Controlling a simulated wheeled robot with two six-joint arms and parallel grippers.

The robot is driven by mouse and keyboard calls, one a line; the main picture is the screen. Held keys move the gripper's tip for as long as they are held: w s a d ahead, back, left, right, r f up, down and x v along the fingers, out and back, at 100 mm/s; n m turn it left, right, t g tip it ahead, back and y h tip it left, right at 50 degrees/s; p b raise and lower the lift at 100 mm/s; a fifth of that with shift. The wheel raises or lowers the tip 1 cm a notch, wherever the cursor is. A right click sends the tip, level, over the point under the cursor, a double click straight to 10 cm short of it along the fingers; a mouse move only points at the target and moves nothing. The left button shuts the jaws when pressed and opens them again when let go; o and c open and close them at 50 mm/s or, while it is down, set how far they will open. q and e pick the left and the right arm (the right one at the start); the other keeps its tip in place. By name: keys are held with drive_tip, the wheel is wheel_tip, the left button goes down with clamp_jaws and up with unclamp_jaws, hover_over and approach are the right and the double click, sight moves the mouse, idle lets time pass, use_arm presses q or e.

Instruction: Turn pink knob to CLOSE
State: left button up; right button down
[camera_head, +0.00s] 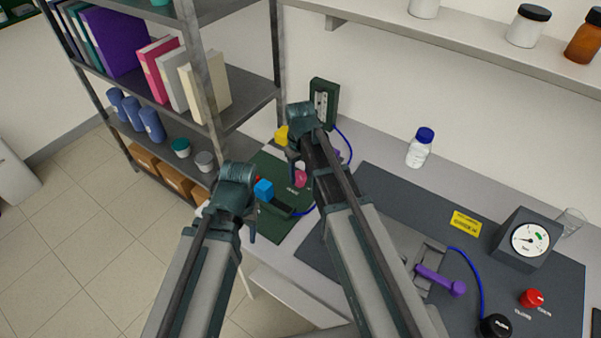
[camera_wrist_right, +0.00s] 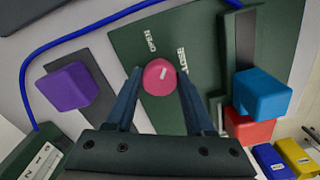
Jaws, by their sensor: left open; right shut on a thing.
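The pink knob (camera_wrist_right: 159,77) sits on the dark green panel (camera_wrist_right: 125,48), with white OPEN and CLOSE labels above it and to its right in the right wrist view. A short white mark shows on its face, right of centre; I cannot tell firmly which label it points to. My right gripper (camera_wrist_right: 160,80) is shut on the knob, one finger on each side. In the head view the knob (camera_head: 300,177) shows partly behind my right arm. My left gripper (camera_head: 250,229) is open and empty, left of the panel, largely hidden by its own wrist.
Near the knob are a blue block (camera_wrist_right: 262,92), a red block (camera_wrist_right: 249,126) and a purple block (camera_wrist_right: 71,86). A blue hose (camera_wrist_right: 85,34) curves past. A shelf rack (camera_head: 205,80) stands left. A gauge (camera_head: 528,238) and a bottle (camera_head: 420,150) are right.

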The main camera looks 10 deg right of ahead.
sight(299, 176)
drive_tip(key=m, duration=0.5)
drive_tip(key=shift+a+m, duration=0.1)
drive_tip(key=shift+m, duration=0.2)
drive_tip(key=m, duration=0.4)
drive_tip(key=shift+a+m, duration=0.1)
drive_tip(key=shift+m, duration=0.6)
drive_tip(key=shift+c, duration=1.3)
unclamp_jaws()
use_arm(q)
drive_tip(key=shift+r, duration=0.15)
use_arm(e)
drive_tip(key=shift+r, duration=0.15)
use_arm(q)
wheel_tip(299, 176, up, 14)
drive_tip(key=p, duration=1.3)
drive_tip(key=shift+f+p, duration=0.25)
drive_tip(key=shift+p, duration=0.15)
use_arm(e)
wheel_tip(299, 176, up, 14)
drive_tip(key=shift+f, duration=0.25)
